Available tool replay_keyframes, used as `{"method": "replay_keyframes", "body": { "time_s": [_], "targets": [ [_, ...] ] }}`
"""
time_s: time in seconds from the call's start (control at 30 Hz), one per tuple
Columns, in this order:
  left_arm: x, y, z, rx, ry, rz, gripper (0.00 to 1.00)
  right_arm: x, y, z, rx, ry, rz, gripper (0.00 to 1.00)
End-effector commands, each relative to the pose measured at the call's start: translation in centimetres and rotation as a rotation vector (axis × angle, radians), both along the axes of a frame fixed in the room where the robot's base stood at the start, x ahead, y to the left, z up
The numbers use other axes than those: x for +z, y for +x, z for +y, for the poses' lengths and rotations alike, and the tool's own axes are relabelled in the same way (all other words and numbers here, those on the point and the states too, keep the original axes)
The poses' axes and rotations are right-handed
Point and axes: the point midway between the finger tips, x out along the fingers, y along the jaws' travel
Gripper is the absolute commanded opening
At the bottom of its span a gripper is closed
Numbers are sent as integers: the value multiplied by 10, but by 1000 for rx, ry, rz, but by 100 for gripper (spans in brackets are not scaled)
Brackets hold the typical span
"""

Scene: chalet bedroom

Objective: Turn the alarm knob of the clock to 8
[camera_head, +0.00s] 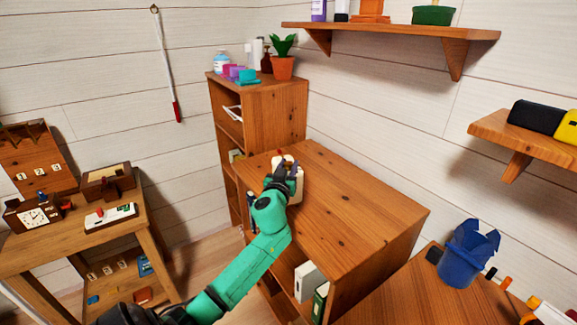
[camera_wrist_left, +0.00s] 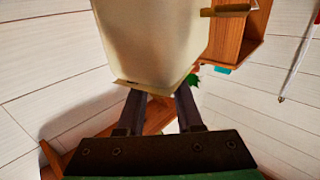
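A cream-coloured body (camera_head: 299,188) stands on the low wooden cabinet, partly behind my left gripper. It may be the clock; no dial or number shows on the side I see. In the left wrist view the cream body (camera_wrist_left: 150,40) fills the top middle, with a brass-coloured stem (camera_wrist_left: 230,10) sticking out to its right. My left gripper (camera_head: 283,164) is right at the cream body. In the wrist view its two dark fingers (camera_wrist_left: 160,105) stand apart, with their tips hidden behind the body. My right gripper is not in view.
A brown box with a white clock face (camera_head: 34,217) stands on the left table. A tall shelf (camera_head: 285,97) holds a potted plant (camera_head: 283,66) and bottles behind the cabinet. The cabinet top (camera_head: 350,205) is clear at front right. A blue bin (camera_head: 464,260) stands at right.

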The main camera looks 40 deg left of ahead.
Motion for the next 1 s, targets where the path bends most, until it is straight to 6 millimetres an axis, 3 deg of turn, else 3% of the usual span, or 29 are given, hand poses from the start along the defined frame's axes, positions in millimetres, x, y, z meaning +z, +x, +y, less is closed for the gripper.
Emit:
{"method": "replay_keyframes", "body": {
  "time_s": [0.47,1.0],
  "targets": [
    [1,0,0,-72,0,1,0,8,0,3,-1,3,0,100],
    [2,-1,2,-509,7,6,0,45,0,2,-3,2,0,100]
  ]
}}
